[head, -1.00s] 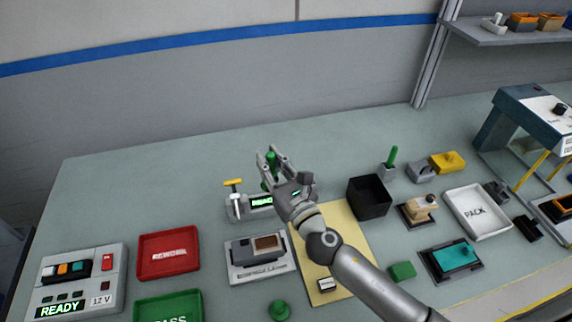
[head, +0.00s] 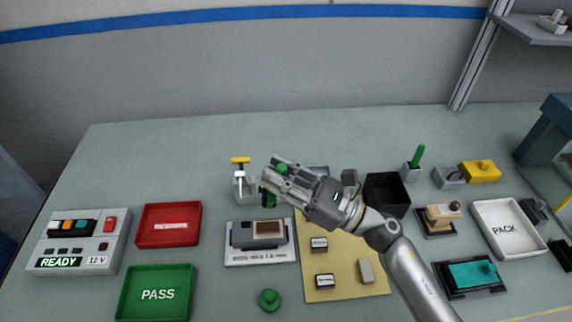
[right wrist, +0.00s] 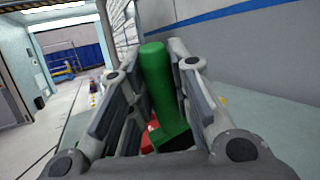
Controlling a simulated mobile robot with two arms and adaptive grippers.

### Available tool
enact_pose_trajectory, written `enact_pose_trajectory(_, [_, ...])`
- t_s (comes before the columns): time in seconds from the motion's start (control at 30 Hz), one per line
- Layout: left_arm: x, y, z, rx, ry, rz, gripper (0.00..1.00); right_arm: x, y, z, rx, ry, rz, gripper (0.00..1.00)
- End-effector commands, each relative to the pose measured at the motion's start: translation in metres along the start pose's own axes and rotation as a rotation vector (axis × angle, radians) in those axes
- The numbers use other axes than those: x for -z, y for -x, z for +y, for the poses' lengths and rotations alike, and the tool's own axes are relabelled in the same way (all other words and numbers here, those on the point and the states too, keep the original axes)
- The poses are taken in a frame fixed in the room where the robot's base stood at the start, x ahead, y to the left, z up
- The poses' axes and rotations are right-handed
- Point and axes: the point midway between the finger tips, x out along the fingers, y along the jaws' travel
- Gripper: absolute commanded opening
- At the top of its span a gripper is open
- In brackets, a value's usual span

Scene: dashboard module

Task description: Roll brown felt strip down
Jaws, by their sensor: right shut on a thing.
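The brown felt strip (head: 268,228) lies on the dark module (head: 244,236), which sits in a pale fixture plate (head: 262,257) at the middle of the bench. My right gripper (head: 274,179) is shut on a green-handled tool (head: 283,168). In the right wrist view the green handle (right wrist: 160,80) stands between the two fingers, with a wider green part at its lower end. The gripper and tool are above and behind the fixture, apart from the felt. The tool's working end is partly hidden by the fingers. My left gripper does not show.
A yellow-handled clamp device (head: 241,182) stands just left of my gripper. A red tray (head: 169,239) and a green PASS tray (head: 155,316) are to the left. A tan mat (head: 340,270) with small parts and a black bin (head: 387,193) are to the right. A green knob-shaped piece (head: 269,300) stands in front.

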Motion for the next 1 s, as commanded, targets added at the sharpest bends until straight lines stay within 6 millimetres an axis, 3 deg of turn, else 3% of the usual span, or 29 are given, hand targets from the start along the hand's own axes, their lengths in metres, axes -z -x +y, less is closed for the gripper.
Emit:
enact_pose_trajectory(0.17, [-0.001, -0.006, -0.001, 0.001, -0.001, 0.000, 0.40, 0.004, 0.002, 0.005, -0.028, -0.008, -0.007, 0.00])
enact_pose_trajectory(0.6, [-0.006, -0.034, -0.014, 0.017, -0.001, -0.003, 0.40, 0.045, 0.015, 0.005, -0.025, -0.010, -0.007, 0.00])
enact_pose_trajectory(1.0, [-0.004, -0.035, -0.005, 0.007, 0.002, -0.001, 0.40, 0.047, 0.015, 0.005, -0.025, -0.008, -0.006, 0.00])
